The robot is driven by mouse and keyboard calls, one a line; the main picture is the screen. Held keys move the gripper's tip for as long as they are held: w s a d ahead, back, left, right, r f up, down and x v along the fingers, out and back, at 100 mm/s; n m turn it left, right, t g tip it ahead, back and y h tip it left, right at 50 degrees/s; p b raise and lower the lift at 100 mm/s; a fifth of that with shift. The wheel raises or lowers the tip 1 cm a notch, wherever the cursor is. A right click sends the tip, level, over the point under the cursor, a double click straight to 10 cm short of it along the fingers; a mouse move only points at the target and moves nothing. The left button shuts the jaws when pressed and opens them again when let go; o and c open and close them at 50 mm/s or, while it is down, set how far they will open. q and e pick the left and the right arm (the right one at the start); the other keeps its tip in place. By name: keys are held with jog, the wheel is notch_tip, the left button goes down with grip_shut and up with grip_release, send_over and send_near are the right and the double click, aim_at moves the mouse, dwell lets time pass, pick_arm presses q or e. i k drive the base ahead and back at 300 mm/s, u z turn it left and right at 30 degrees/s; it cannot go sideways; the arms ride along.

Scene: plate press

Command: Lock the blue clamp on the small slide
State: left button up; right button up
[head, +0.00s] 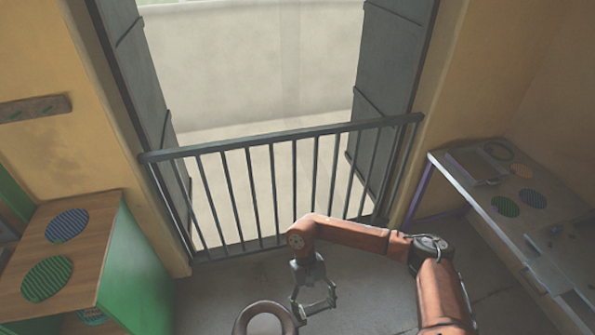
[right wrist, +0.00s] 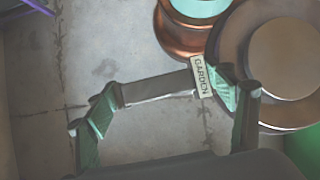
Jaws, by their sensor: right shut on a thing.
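I see no blue clamp and no small slide that I can make out in either view. My right gripper (head: 314,300) hangs low in front of the railing in the head view. In the right wrist view, its green-padded fingers (right wrist: 165,108) stand wide apart, shut on a dark grey bar (right wrist: 158,87) that spans between them. A pale tag reading "GARDEN" (right wrist: 202,77) sits at the bar's right end, against the right finger. My left gripper is not in view.
A round ring-shaped thing (head: 243,320) stands beside the gripper. The wrist view shows a copper round base (right wrist: 176,38) and a broad disc (right wrist: 226,45). A wooden-topped green cabinet (head: 105,215) is left, a workbench (head: 470,190) right, a railing (head: 290,140) ahead.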

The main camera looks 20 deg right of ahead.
aim_at(571, 265)
jog(key=z, duration=0.6)
jog(key=i, duration=1.15)
jog(key=z, duration=1.9)
jog(key=i, duration=0.85)
jog(key=z, duration=0.7)
